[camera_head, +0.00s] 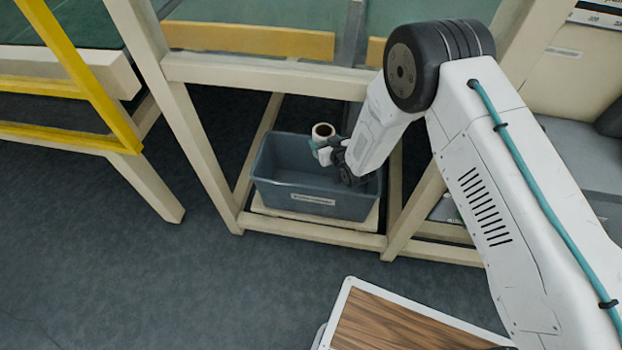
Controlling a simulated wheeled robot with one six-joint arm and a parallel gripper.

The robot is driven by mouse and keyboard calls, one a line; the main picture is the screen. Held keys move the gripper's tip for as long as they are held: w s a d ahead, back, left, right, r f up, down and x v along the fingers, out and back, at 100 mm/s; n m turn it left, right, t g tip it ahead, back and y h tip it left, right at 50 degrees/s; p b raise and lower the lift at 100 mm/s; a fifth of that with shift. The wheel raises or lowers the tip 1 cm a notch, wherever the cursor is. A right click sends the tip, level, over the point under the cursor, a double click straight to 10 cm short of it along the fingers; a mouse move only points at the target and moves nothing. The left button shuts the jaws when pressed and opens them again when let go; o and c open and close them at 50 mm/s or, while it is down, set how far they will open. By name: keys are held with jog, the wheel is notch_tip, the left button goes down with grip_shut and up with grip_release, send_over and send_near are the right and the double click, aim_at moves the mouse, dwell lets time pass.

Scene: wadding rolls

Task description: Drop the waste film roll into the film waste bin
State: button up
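The film waste bin (270,189) is a grey-blue open tub with a white label on its front. It stands on a low shelf inside a cream frame. The waste film roll (323,132) is a small pale roll with a dark brown core hole at its top. It is roughly upright above the bin's opening. My gripper (322,148) reaches in from the right and is at the roll, apparently closed around it. The fingertips are small and partly hidden by the roll and the wrist. The visible part of the bin's inside looks empty.
Cream frame posts (190,120) and a crossbar (270,75) stand around and above the bin. A yellow rail (85,75) is at the left. A wood-topped surface (400,325) is at the bottom. The dark floor (130,270) at left is clear.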

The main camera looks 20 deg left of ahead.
jog(key=shift+f, duration=1.55)
jog(key=o, duration=1.2)
jog(key=shift+v, duration=3.9)
